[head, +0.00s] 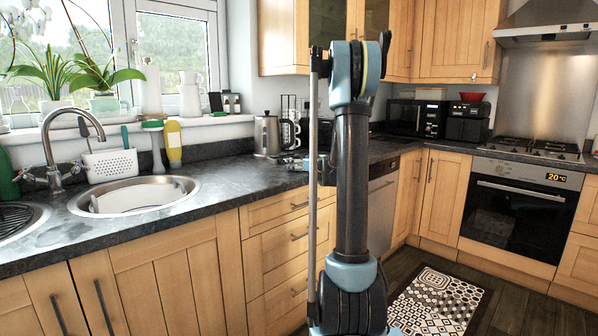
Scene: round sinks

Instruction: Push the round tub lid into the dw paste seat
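My arm stands upright in the middle of the head view. A small grey part beside it, which looks like my gripper (290,162), points left over the counter edge. It is too small and partly hidden by the arm to tell whether it is open or shut. I cannot make out a round tub lid or a paste seat. A steel-fronted appliance, perhaps the dishwasher (381,212), sits under the counter just right of my arm. Its front looks upright, and my arm hides its left part.
The dark worktop (226,180) holds a round sink (140,193) with a tap (52,150) at left. A kettle (268,135) stands behind the gripper. An oven (514,215) is at right. A patterned mat (437,303) lies on the open floor.

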